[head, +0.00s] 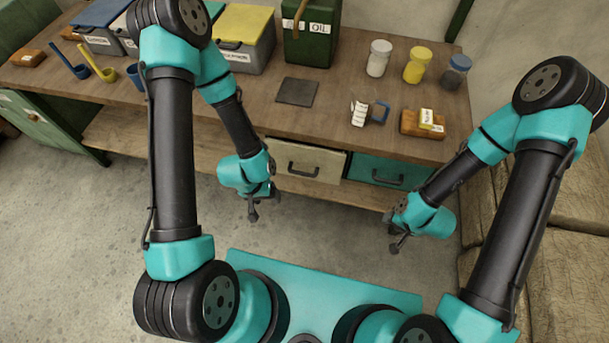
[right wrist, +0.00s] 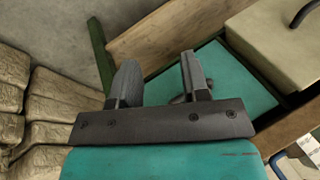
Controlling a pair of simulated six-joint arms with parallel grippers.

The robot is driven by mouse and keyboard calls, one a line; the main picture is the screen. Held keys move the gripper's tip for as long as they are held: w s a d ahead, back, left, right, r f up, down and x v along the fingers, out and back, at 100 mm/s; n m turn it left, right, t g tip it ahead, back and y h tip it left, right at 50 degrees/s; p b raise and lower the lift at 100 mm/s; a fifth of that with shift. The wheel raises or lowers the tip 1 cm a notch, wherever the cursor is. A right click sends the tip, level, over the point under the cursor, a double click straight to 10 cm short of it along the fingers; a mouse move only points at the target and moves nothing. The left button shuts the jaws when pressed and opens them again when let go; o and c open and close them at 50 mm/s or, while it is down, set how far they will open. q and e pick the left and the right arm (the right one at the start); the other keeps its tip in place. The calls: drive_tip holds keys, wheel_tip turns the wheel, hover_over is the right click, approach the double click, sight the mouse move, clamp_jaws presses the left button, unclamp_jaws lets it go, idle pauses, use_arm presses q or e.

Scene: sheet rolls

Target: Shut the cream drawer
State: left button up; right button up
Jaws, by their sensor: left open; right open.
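The cream drawer (head: 308,162) sits under the bench top, left of the teal drawer (head: 375,172), with a dark handle on its front. In the right wrist view the cream drawer (right wrist: 268,42) stands out past the teal front (right wrist: 225,80), with a dark gap beside it, so it looks partly open. My left gripper (head: 257,206) is open and empty, in front of the cream drawer and to its left, apart from it. My right gripper (head: 397,240) is open and empty, in front of the teal drawer; its two fingers (right wrist: 160,75) show apart in its wrist view.
The wooden bench (head: 215,95) carries bins, a green oil box (head: 312,35), jars (head: 418,65), a dark square plate (head: 297,92) and a wooden block (head: 422,123). Stacked sacks (head: 530,225) stand at the right. The floor (head: 75,230) at left is clear.

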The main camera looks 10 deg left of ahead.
sight(304, 175)
drive_tip(key=a+f+m+t+y, duration=0.1)
drive_tip(key=a+m+t+y, duration=0.6)
drive_tip(key=a, duration=1.3)
drive_tip(key=shift+s+f+m+t+y, duration=0.15)
drive_tip(key=shift+s+m+t+y, duration=0.25)
drive_tip(key=shift+t, duration=0.4)
drive_tip(key=shift+w+a, duration=0.1)
drive_tip(key=shift+w, duration=0.05)
drive_tip(key=x, duration=1.7)
drive_tip(key=shift+f, duration=0.15)
drive_tip(key=shift+c, duration=0.2)
clamp_jaws()
drive_tip(key=shift+w, duration=0.1)
